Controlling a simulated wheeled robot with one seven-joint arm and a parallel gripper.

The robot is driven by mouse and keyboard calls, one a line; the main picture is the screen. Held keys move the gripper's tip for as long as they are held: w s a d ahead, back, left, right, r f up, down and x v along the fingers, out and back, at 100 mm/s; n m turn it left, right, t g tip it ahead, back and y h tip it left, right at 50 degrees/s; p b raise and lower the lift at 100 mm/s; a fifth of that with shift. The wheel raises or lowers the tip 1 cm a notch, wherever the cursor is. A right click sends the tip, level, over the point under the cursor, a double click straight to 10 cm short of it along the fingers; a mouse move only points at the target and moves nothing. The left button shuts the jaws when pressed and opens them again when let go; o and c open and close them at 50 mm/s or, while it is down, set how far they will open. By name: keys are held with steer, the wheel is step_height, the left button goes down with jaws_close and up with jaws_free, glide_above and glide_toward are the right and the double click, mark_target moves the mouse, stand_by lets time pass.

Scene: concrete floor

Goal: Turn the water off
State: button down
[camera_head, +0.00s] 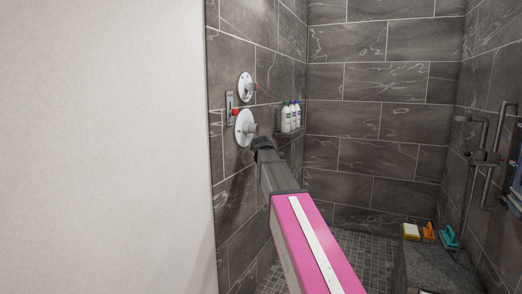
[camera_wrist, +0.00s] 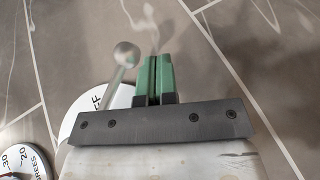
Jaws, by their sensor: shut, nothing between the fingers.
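Two round white shower controls are on the left tiled wall in the head view: an upper one (camera_head: 245,87) and a lower one (camera_head: 244,127). My gripper (camera_head: 256,144) is just below and right of the lower control. In the wrist view, a white dial marked "FF" (camera_wrist: 97,103) carries a lever with a round knob (camera_wrist: 126,54). My gripper's green fingers (camera_wrist: 155,75) are shut and empty, just right of this lever. Whether they touch it I cannot tell. Part of the dial is hidden behind the gripper. A second dial with numbers (camera_wrist: 25,163) shows at lower left.
A small shelf with several bottles (camera_head: 290,118) is on the wall right of the controls. A stone bench (camera_head: 432,265) at lower right holds a yellow sponge (camera_head: 411,231) and brushes. A pipe fixture (camera_head: 487,158) is on the right wall. A white wall (camera_head: 105,150) fills the left.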

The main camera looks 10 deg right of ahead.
steer(key=s+a+r, duration=0.1)
steer(key=s+a, duration=0.1)
steer(key=s, duration=0.9)
steer(key=s+f+m+g, duration=0.3)
steer(key=s+f, duration=0.2)
steer(key=f, duration=0.8)
steer(key=s+f+m+g, duration=0.4)
steer(key=s+f, duration=0.1)
steer(key=f, duration=0.8)
steer(key=s+f+m+g+y, duration=0.2)
steer(key=s+f+m+g, duration=0.4)
steer(key=s+f, duration=1.3)
steer(key=shift+s+a+f+m+g, duration=0.2)
steer(key=shift+f+m+g, duration=0.15)
steer(key=shift+m, duration=0.25)
